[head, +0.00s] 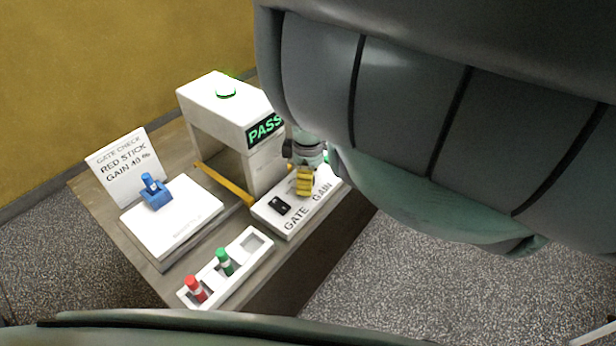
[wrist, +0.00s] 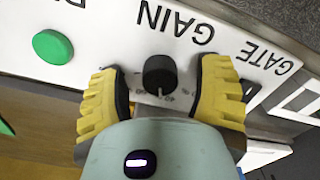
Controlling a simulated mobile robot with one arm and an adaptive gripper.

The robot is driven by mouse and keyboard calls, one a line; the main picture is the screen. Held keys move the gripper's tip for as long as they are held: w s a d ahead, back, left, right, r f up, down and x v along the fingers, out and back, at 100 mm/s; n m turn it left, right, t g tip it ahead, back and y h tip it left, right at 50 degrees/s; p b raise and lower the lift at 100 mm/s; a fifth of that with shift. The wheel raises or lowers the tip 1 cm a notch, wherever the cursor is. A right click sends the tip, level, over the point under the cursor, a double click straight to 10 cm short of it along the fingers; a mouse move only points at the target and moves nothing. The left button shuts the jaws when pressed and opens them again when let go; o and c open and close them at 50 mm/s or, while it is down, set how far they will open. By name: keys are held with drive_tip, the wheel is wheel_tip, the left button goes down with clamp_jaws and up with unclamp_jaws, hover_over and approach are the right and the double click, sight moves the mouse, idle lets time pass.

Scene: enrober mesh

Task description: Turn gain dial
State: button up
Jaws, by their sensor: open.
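The gain dial (wrist: 158,76) is a round black knob on a white panel (wrist: 95,22), beside the word GAIN and above small scale marks. My gripper (wrist: 163,84) is open, with one yellow finger on each side of the dial and a visible gap to the knob on both sides. In the head view my gripper (head: 305,182) is over the white panel (head: 282,225), near the GAIN label, and hides the dial. The dial's exact setting is too small to read.
A black gate switch (head: 279,206) and a green button (wrist: 52,47) flank the dial. A white gate machine (head: 222,110) showing PASS stands behind, with a yellow bar (head: 222,184). A sign (head: 124,167) reads "RED STICK GAIN 40 %". A rack (head: 243,262) holds red (head: 195,289) and green (head: 225,262) sticks.

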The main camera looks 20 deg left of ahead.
drive_tip(key=shift+o, duration=0.4)
clamp_jaws()
idle(0.4)
drive_tip(key=m, duration=0.3)
drive_tip(key=shift+m, duration=2.5)
